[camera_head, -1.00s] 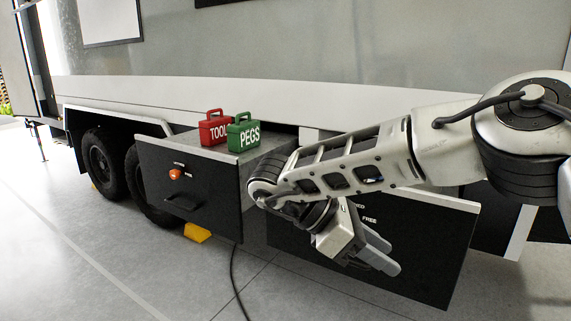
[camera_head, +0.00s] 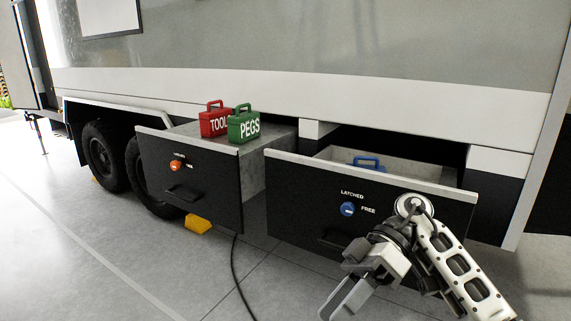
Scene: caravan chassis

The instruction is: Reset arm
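My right gripper (camera_head: 346,297) is in the lower right, in front of the right drawer (camera_head: 300,197), pointing down and left. Its two fingers look apart with nothing between them. The arm comes in from the lower right corner. The right drawer is pulled out, with a blue knob (camera_head: 348,209) between the words LATCHED and FREE. The arm covers part of its front and handle. My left gripper is not in view.
The left drawer (camera_head: 205,187) is also pulled out, with an orange knob (camera_head: 176,165). A red TOOLS case (camera_head: 213,121) and a green PEGS case (camera_head: 243,125) stand on it. A blue case (camera_head: 367,162) sits inside the right drawer. Yellow wheel chocks (camera_head: 197,224) and a black cable (camera_head: 236,275) lie on the floor.

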